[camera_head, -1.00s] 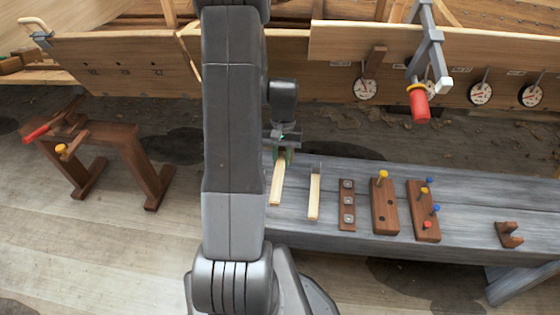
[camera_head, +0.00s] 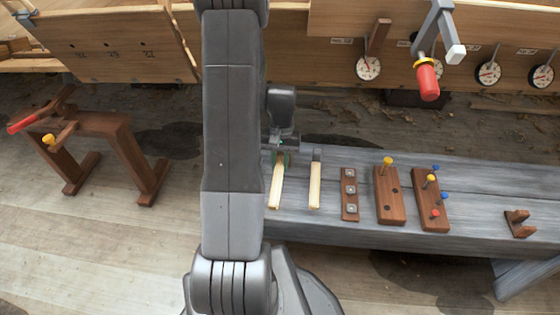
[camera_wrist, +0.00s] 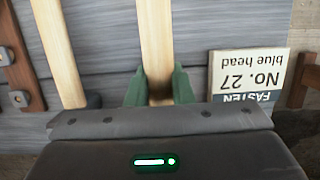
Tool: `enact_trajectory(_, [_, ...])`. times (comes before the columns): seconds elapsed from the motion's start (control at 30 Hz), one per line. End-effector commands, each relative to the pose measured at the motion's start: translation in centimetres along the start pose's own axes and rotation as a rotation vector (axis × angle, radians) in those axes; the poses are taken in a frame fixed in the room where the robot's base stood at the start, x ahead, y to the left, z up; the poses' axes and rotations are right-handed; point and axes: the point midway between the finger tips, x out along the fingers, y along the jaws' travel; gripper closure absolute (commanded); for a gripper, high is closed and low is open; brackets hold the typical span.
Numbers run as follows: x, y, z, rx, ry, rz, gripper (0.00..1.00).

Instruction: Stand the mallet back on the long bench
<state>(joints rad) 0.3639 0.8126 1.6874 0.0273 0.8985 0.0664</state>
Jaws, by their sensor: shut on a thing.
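The mallet shows as a pale wooden handle (camera_head: 275,188) at the left end of the long grey bench (camera_head: 345,152). My gripper (camera_head: 281,158) is shut on it near the handle's far end. In the wrist view the green fingers (camera_wrist: 159,88) close on both sides of the handle (camera_wrist: 156,35). The mallet's head is hidden. I cannot tell whether the mallet touches the bench. A second pale handle (camera_head: 315,187) with a dark head lies to its right, and it also shows in the wrist view (camera_wrist: 60,50).
Dark wooden blocks (camera_head: 389,198) with coloured pegs and a small bracket (camera_head: 519,223) stand along the bench to the right. A sign (camera_wrist: 245,75) reads "No. 27 blue head". A brown trestle (camera_head: 100,130) is at left. A red-handled clamp (camera_head: 428,80) hangs from the hull.

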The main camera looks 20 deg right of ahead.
Motion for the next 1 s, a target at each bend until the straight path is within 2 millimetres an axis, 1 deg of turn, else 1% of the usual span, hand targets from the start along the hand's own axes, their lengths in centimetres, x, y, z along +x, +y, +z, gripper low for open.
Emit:
enact_trajectory(0.3, [-0.1, 0.0, 0.0, 0.0, 0.001, 0.0, 1.0])
enact_trajectory(0.83, [0.9, 0.0, -0.3, 0.0, 0.001, 0.0, 1.0])
enact_trajectory(0.87, [0.9, 0.0, -0.3, 0.0, 0.001, 0.0, 0.76])
enact_trajectory(0.9, [0.8, 0.0, -0.2, 0.0, 0.001, 0.0, 0.68])
enact_trajectory(0.97, [0.8, 0.0, -0.2, 0.0, 0.001, 0.0, 0.56])
enact_trajectory(1.0, [0.8, 0.0, -0.2, 0.0, 0.001, 0.0, 0.54])
